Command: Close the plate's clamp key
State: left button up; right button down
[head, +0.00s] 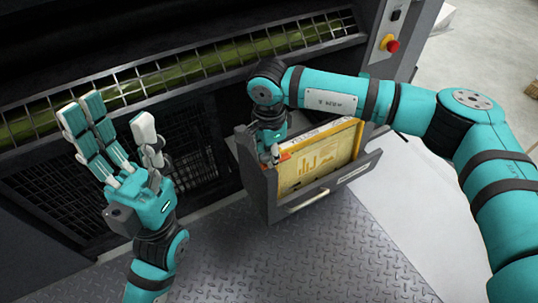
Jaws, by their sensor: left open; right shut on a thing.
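The yellow printing plate (318,160) stands in a dark grey tilted-out holder (330,190) on the front of the machine. A small orange part (285,156), which looks like the clamp key, shows at the plate's upper left corner. My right gripper (275,151) reaches down over that corner and is shut on this part. The gripper and wrist hide most of the key, so its angle cannot be told. My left gripper (115,122) is open and empty, its fingers up, left of the holder and apart from it.
The dark machine with a barred opening (190,75) and a green roller fills the back. A red button (391,45) is on its right post. The holder has a pale handle (308,201) in front. The tread-plate floor (330,260) before it is clear.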

dwell(0.3)
jog(key=c, duration=1.2)
grip_release()
jog(key=shift+c, duration=0.2)
jog(key=shift+r, duration=0.1)
notch_tip(320, 180, up, 12)
